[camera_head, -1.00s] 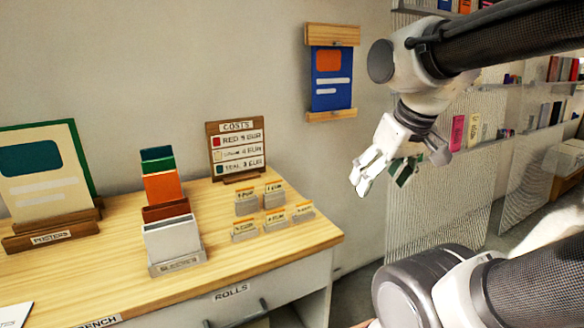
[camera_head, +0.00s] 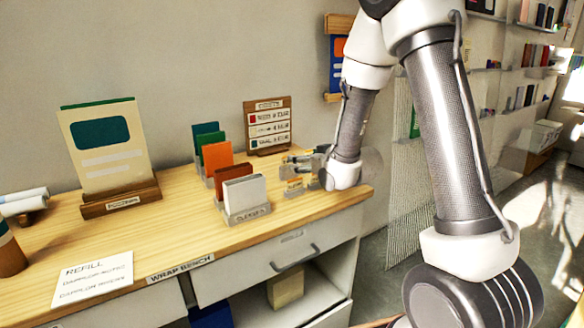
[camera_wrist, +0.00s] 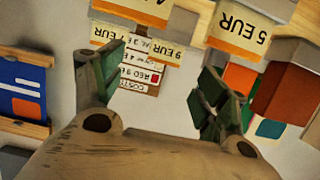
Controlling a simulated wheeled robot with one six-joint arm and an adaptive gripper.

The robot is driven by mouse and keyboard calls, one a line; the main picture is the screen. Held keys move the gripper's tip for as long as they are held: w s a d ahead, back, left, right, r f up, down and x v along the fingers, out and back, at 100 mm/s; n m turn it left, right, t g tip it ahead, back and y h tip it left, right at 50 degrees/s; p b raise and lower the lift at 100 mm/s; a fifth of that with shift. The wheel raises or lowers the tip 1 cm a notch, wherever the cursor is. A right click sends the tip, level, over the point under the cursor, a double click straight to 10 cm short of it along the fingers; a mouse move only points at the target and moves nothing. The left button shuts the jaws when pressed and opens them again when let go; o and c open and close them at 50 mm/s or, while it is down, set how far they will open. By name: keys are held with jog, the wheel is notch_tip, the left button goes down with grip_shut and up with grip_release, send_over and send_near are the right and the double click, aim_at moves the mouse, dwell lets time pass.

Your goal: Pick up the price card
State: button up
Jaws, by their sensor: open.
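Several small price cards with orange edges stand in grey holders at the right end of the bench. In the head view one card (camera_head: 294,184) shows in front of my gripper (camera_head: 303,162), and the others are mostly hidden by it. In the wrist view, which is upside down, a "5 EUR" card (camera_wrist: 240,32) is at the upper right. A "9 EUR" card (camera_wrist: 157,49) shows beyond my fingers, and another card (camera_wrist: 133,13) is cut off at the top. My gripper (camera_wrist: 160,88) is open, with nothing between its green-padded fingers.
A costs board (camera_head: 268,127) stands behind the cards. A sleeve rack (camera_head: 247,215) with coloured sleeves stands to their left, and a poster stand (camera_head: 120,202) farther left. A refill note (camera_head: 94,278) lies near the front edge. The wooden bench top (camera_head: 180,230) has bare room between them.

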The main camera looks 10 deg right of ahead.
jog(key=x, duration=0.5)
jog(key=a+r+x, duration=0.1)
jog(key=x, duration=0.2)
jog(key=shift+r, duration=0.1)
jog(key=c, duration=0.8)
